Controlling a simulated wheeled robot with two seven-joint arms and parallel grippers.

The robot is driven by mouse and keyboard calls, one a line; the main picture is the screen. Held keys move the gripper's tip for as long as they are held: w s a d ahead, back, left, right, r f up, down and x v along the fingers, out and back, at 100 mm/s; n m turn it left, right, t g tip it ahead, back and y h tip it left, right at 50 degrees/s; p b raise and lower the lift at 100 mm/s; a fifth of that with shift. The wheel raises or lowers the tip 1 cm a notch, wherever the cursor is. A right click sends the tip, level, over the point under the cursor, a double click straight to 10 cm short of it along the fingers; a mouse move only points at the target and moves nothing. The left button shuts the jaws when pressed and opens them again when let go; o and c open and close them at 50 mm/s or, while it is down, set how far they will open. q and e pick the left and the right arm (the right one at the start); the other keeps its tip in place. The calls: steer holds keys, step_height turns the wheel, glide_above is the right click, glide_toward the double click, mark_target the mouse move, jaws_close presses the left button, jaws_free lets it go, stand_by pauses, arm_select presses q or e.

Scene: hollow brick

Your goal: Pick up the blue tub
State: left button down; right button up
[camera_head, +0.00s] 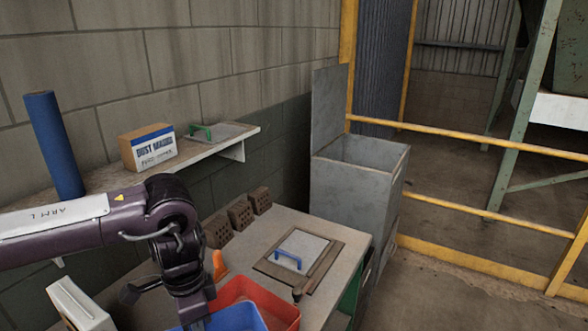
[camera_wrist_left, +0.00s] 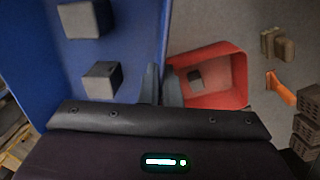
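The blue tub (camera_head: 237,317) shows at the bottom edge of the head view, mostly cut off. It fills the left of the left wrist view (camera_wrist_left: 45,55), with grey blocks (camera_wrist_left: 101,82) inside. My left gripper (camera_wrist_left: 162,85) has its fingers close together on either side of the tub's right rim, shut on that wall. The tub looks nearer to the wrist camera than the red tub and seems raised; its underside is hidden. In the head view my left gripper is mostly cut off at the bottom. My right gripper is not in view.
A red tub (camera_head: 284,312) with a block inside stands beside the blue tub. An orange item (camera_head: 220,265), hollow bricks (camera_head: 240,213) and a board with a blue-handled trowel (camera_head: 289,260) lie on the bench. A grey bin (camera_head: 352,190) stands behind; a shelf (camera_head: 235,139) runs along the wall.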

arm_select(q)
steer(key=n, duration=0.1)
steer(key=f+n+b, duration=0.1)
steer(key=n, duration=0.1)
steer(key=shift+a, duration=0.15)
steer(key=n, duration=0.3)
steer(key=f+n+b, duration=0.1)
steer(key=n, duration=0.2)
steer(key=n+b, duration=0.1)
steer(key=n, duration=0.2)
steer(key=shift+a+f+h, duration=0.25)
steer(key=shift+a+h, duration=0.05)
steer(key=shift+a, duration=0.1)
steer(key=shift+d, duration=0.1)
